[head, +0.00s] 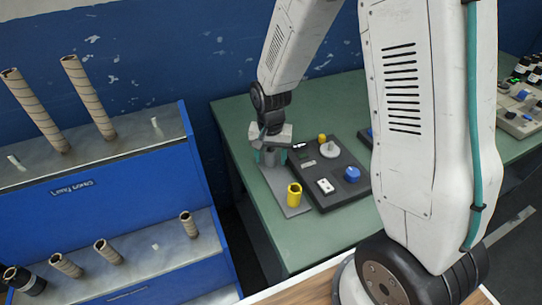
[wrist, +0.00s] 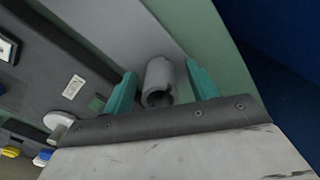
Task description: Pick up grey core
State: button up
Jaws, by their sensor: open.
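The grey core (wrist: 160,76), a short hollow tube, shows in the wrist view with its open end towards the camera. It stands on a light grey plate (wrist: 155,28). My gripper (wrist: 161,88) is open, with one teal finger on each side of the core. A small gap seems to show between each finger and the core, so the fingers look apart from it. In the head view my gripper (head: 270,157) is low over the far left of the green table, and it mostly hides the core.
A yellow core (head: 294,196) stands near the plate's front end. A dark control panel (head: 328,172) with knobs and a switch lies just right of my gripper. A blue rack (head: 120,165) with brown cores stands left. The green table (head: 232,112) is bare behind my gripper.

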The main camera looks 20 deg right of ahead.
jog(key=shift+c, duration=0.4)
jog(key=c, duration=1)
jog(key=shift+o, duration=0.2)
jog(key=shift+r, duration=0.1)
